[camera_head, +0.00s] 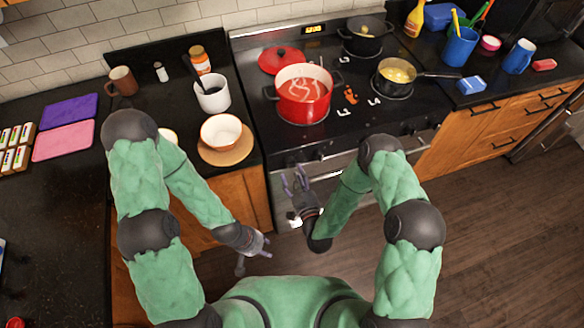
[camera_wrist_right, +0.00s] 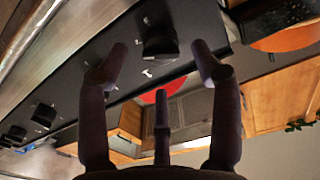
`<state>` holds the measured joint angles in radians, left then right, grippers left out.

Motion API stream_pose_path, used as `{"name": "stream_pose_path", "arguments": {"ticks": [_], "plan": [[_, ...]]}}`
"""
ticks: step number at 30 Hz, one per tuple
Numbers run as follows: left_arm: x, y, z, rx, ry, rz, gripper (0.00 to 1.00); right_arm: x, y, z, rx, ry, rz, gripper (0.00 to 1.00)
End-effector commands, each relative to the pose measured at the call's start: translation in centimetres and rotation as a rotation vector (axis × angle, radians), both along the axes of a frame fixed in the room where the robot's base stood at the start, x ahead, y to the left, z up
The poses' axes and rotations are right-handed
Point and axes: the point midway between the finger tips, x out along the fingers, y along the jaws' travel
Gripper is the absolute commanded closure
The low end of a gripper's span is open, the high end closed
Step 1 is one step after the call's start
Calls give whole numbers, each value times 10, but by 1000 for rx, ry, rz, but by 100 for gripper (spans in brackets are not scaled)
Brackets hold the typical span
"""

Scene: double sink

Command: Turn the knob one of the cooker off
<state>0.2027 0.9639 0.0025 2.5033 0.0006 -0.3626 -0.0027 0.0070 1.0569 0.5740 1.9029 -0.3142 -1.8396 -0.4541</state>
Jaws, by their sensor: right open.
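The cooker (camera_head: 245,90) is black, with a row of dark knobs on its front panel. In the right wrist view one black knob (camera_wrist_right: 160,38) sits ahead, between and beyond the fingertips of my right gripper (camera_wrist_right: 158,62), which is open and empty, apart from the knob. In the head view my right gripper (camera_head: 296,183) is in front of the cooker's left front, just below the panel. A knob (camera_head: 320,152) shows to its upper right. More knobs (camera_wrist_right: 44,115) show at the left of the wrist view. My left gripper (camera_head: 256,243) hangs low, away from the cooker; its finger opening is unclear.
A red pot (camera_head: 303,100), a yellow-filled pan (camera_head: 397,74) and a black pot (camera_head: 366,35) stand on the cooktop, beside a red lid (camera_head: 281,60). A bowl (camera_head: 221,131) stands on the left counter. The floor (camera_head: 500,230) at right is clear.

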Motion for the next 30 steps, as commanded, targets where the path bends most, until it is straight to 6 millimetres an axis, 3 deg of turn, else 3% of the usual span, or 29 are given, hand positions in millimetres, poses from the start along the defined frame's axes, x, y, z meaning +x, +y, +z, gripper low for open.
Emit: {"name": "stream_pose_path", "arguments": {"ticks": [9,20,26,30], "plan": [[0,0,-2,0,0,0,60,34,11,0,0,0,-1,35],[0,0,-2,0,0,0,60,38,12,0,0,2,-1,35],[0,0,-2,0,0,0,60,38,12,0,0,2,-1,90],[0,0,-2,0,0,0,60,37,12,-1,0,3,0,90]]}}
